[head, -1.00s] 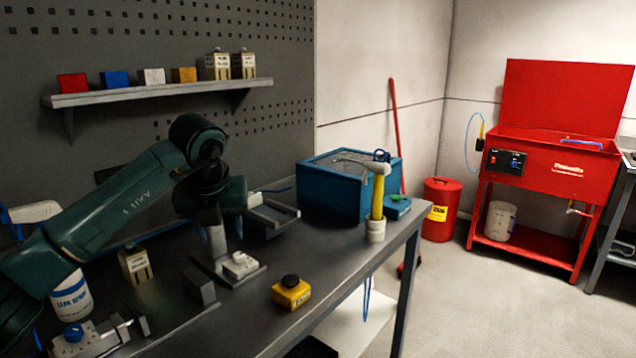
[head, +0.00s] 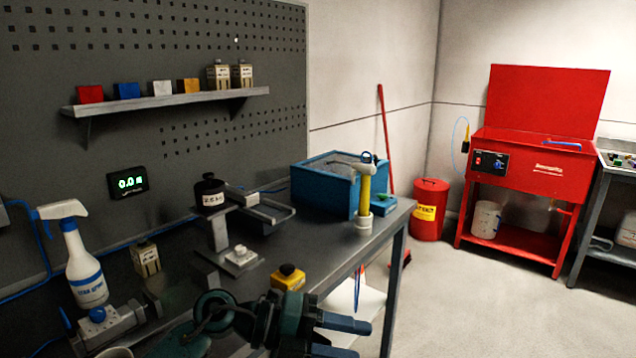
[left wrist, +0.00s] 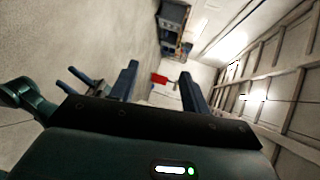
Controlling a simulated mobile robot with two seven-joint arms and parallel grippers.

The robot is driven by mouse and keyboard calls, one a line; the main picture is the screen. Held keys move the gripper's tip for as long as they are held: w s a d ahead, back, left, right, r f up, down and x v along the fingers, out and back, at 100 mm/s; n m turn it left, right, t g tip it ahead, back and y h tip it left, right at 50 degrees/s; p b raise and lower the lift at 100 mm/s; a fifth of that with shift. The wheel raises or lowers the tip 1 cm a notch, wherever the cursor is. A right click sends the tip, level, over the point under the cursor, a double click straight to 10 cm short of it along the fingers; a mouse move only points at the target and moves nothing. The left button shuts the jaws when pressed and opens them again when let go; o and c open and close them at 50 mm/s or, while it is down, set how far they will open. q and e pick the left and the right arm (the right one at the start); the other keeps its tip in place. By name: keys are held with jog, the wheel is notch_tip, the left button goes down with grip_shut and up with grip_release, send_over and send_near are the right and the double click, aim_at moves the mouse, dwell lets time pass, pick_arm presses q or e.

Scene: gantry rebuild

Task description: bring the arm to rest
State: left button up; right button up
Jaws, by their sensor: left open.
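My left arm comes in low along the bottom of the head view, in front of the bench. Its gripper (head: 352,338) points right, with two blue fingers apart and nothing between them. In the left wrist view the same gripper (left wrist: 160,88) shows its two fingers spread wide and empty, with floor and far room beyond. My right gripper (left wrist: 74,82) shows at the left of that view, its two blue fingers apart and empty. It is not in the head view.
A red parts washer (head: 530,165) stands behind. Floor right of the bench is open.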

pick_arm(q)
jog(key=s+a+f+n+t+y+p, duration=0.1)
jog(key=a+f+n+t+y, duration=0.3)
jog(key=n, duration=1.1)
jog(key=s+a+f+n+t+y+p, duration=0.2)
jog(key=s+a+f+n+t+y, duration=0.2)
jog(key=a+f+n+t, duration=0.4)
jog(key=a+n+t+y, duration=0.1)
jog(key=a+n+t, duration=0.1)
jog(key=n+t, duration=0.2)
jog(key=shift+s+a+f+n, duration=0.15)
jog(key=shift+a+f+n, duration=0.25)
jog(key=shift+n, duration=1)
jog(key=s+a+f+n+g+y, duration=0.1)
jog(key=s+f, duration=0.2)
jog(key=s+a+f+n+g+y, duration=0.1)
jog(key=s+f+g, duration=0.1)
jog(key=s+f, duration=0.1)
jog(key=s+a+f+n+g+y, duration=0.1)
jog(key=s+f, duration=0.2)
jog(key=s, duration=0.1)
jog(key=shift+s+a+f+n+g, duration=0.2)
jog(key=shift+a+n+g, duration=0.1)
jog(key=shift+a+g, duration=0.1)
